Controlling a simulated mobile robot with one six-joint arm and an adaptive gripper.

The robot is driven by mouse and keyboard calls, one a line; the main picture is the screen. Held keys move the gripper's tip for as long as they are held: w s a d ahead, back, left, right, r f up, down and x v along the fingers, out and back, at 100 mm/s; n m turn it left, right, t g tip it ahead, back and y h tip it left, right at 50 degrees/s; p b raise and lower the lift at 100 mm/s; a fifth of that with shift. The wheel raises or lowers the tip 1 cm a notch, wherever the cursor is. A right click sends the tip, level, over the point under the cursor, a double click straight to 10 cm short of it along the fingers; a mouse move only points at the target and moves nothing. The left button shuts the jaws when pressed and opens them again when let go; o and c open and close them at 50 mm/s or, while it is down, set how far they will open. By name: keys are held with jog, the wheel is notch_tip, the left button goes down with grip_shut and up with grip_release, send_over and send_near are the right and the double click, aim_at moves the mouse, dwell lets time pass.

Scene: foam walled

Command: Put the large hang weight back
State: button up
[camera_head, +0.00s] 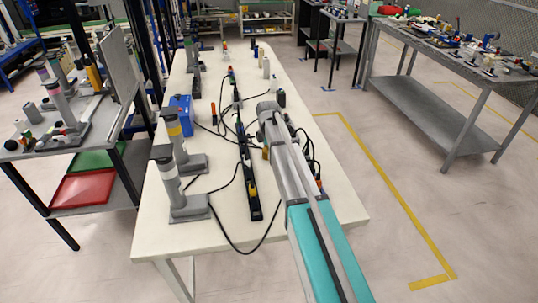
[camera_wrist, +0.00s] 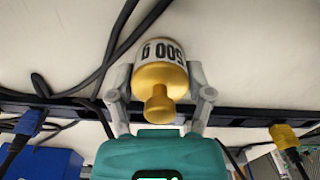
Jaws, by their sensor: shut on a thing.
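The hang weight (camera_wrist: 162,62) is a brass-coloured cylinder with a knob and a white band marked "500 g". In the wrist view it sits between the two grey fingers of my gripper (camera_wrist: 161,88), which are shut on it from both sides. The knob points toward the wrist camera. The white table top shows behind it, but I cannot tell whether the weight touches the table. In the head view my arm reaches over the white table (camera_head: 335,190) and mostly hides the gripper. No place for the weight can be made out clearly.
A long black power strip (camera_head: 243,160) with cables runs along the table. Two grey stands (camera_head: 178,190) are at its left edge, near a blue box (camera_head: 181,104). Small items stand at the far end. A grey workbench (camera_head: 440,95) is right, beyond open floor.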

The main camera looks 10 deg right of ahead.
jog(key=shift+f, duration=0.1)
dwell(0.3)
jog(key=o, duration=1.3)
notch_tip(320, 180, up, 12)
jog(key=p, duration=1.2)
jog(key=s+m, duration=0.6)
jog(key=s, duration=0.3)
jog(key=s+m, duration=0.7)
jog(key=s, duration=0.3)
jog(key=s+m, duration=0.6)
jog(key=s, duration=0.4)
jog(key=shift+s+d+m, duration=0.1)
jog(key=shift+d+m, duration=0.1)
jog(key=shift+m, duration=0.2)
